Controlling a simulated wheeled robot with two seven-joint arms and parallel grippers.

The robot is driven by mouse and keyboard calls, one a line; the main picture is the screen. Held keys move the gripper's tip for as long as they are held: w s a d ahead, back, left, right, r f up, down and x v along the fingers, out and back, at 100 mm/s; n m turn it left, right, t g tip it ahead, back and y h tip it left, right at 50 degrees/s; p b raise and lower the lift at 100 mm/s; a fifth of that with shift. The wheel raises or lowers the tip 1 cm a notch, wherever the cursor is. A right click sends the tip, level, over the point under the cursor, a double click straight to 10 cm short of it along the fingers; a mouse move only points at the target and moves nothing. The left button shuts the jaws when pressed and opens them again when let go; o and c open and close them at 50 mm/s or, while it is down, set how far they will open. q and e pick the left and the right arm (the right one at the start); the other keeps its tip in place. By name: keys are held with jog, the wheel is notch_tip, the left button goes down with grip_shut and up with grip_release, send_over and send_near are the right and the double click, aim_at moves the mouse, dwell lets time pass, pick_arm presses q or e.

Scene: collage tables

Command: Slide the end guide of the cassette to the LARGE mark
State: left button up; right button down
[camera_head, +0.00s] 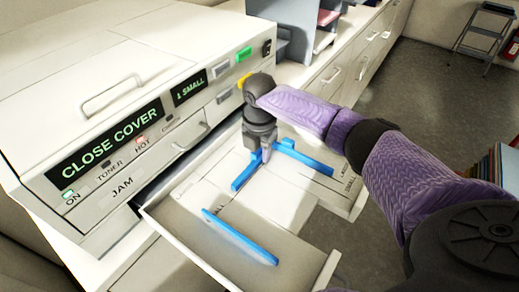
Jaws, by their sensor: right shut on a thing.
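The cassette (205,262) is a pulled-out white tray in the front of the machine. Two roughly parallel blue guides stand in it, one nearer (240,238) and one farther right (308,161). The blue end guide (243,177) runs crosswise to them. My right gripper (266,156) points down and is shut on the end guide near its far end, hiding part of it. Small size marks (347,174) are printed at the tray's right side; other faint print on the floor is too small to read surely. My left gripper is out of view.
The machine (100,110) stands behind and left, with lit panels reading CLOSE COVER and SMALL. The opening behind the tray is dark. A counter with drawers (368,45) runs along the back. A step stool (482,35) stands far right. Grey floor is open beyond the tray.

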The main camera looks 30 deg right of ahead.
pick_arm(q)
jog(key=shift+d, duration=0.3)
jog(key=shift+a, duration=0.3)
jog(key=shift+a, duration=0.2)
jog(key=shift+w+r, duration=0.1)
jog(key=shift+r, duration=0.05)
pick_arm(e)
jog(key=shift+w+r, duration=0.1)
jog(key=shift+r, duration=0.05)
